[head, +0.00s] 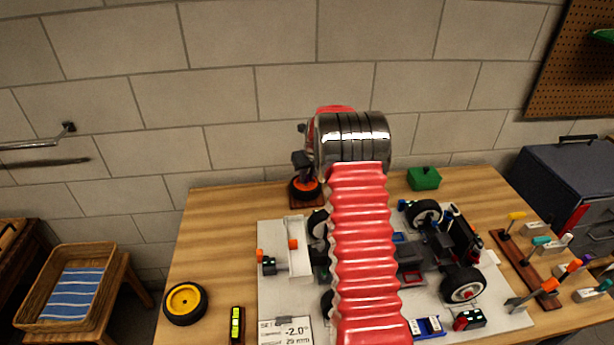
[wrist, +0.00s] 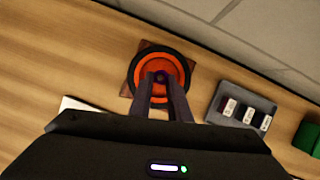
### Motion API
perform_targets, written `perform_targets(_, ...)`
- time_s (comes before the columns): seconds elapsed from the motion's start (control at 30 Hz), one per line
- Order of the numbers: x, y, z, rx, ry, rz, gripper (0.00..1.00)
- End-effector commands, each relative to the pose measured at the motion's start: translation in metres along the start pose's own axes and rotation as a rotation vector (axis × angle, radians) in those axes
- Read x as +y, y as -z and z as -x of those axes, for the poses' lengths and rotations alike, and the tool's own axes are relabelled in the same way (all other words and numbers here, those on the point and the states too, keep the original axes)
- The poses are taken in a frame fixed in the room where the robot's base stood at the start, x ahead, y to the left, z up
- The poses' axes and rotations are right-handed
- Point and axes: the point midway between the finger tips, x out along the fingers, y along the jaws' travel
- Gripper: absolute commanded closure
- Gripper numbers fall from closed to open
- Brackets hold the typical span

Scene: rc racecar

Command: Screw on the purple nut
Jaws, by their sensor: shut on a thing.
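An orange wheel (wrist: 145,72) with a black tyre lies flat on a square wooden base (wrist: 133,84) in the wrist view. The wheel also shows in the head view (head: 305,193), behind the car. My gripper (wrist: 161,78) is over the wheel's middle, its fingers shut on a small dark piece at the hub. The piece is mostly hidden between the fingertips, and I cannot tell its colour or whether it is the purple nut. The partly built car (head: 410,255) is on a white mat, partly hidden behind my red arm.
A yellow wheel (head: 185,303) and a level (head: 237,324) are at the table's left. A rack of coloured-handled tools (head: 525,265) stands at the right. A green box (head: 424,178) is at the back, near a grey tray (wrist: 240,108). The wall is close behind.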

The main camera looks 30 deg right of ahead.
Motion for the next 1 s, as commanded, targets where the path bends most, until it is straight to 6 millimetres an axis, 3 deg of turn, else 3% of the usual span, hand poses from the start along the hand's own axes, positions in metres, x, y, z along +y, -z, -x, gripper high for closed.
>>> perform_targets(0.7,0.0,0.005,-0.012,0.001,0.0,0.0,1.0)
perform_targets(0.73,0.0,0.005,-0.012,0.0,0.0,0.0,0.83)
perform_targets(1.0,0.0,0.005,-0.011,0.0,0.0,0.0,0.64)
